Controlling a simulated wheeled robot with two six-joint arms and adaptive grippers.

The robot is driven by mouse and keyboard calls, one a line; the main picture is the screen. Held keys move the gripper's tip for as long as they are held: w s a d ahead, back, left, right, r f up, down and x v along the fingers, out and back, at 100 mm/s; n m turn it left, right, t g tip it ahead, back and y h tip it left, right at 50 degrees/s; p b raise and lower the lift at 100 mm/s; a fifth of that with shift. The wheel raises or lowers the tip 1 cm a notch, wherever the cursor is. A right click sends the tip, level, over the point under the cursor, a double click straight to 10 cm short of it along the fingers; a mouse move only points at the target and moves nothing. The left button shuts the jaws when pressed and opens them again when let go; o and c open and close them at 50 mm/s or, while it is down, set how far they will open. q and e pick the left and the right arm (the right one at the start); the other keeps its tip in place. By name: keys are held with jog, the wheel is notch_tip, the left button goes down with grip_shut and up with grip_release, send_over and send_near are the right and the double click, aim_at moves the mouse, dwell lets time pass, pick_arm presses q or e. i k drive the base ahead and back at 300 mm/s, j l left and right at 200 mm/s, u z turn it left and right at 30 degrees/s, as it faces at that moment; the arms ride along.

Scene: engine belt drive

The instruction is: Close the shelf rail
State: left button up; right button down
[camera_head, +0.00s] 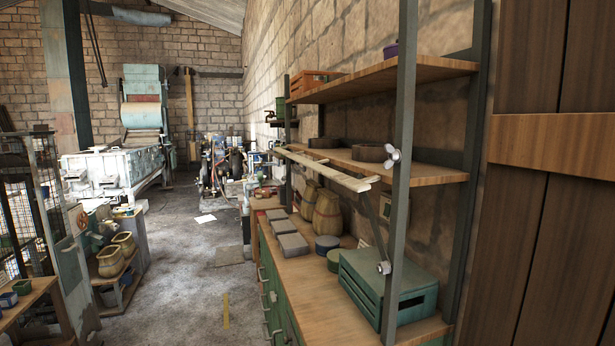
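The shelf rail (328,169) is a long, pale wooden bar along the front of the middle shelf (430,171). Its near end lies just left of the near metal upright (398,205), and it runs back toward the far upright. The bar appears to stand out from the shelf's front edge. A dark strut (372,222) slants down from near its close end toward the upright. A wing nut (392,156) is on the near upright at middle shelf height, and another wing nut (384,268) is lower down. Neither of my grippers is in view.
The wooden bench top (310,262) below holds a green crate (412,292), woven jars (327,212), round tins (327,244) and grey blocks (293,246). The upper shelf (375,82) holds an orange crate (316,80). The concrete floor (190,275) to the left is mostly clear.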

aim_at(363, 184)
jog(key=i+j, duration=0.35)
jog(key=i+j+z, duration=0.1)
jog(key=i+j, duration=0.25)
jog(key=j, duration=0.2)
jog(key=i+j, duration=0.35)
jog(key=i+j+z, duration=0.15)
jog(key=i+j, duration=0.15)
jog(key=j, duration=0.25)
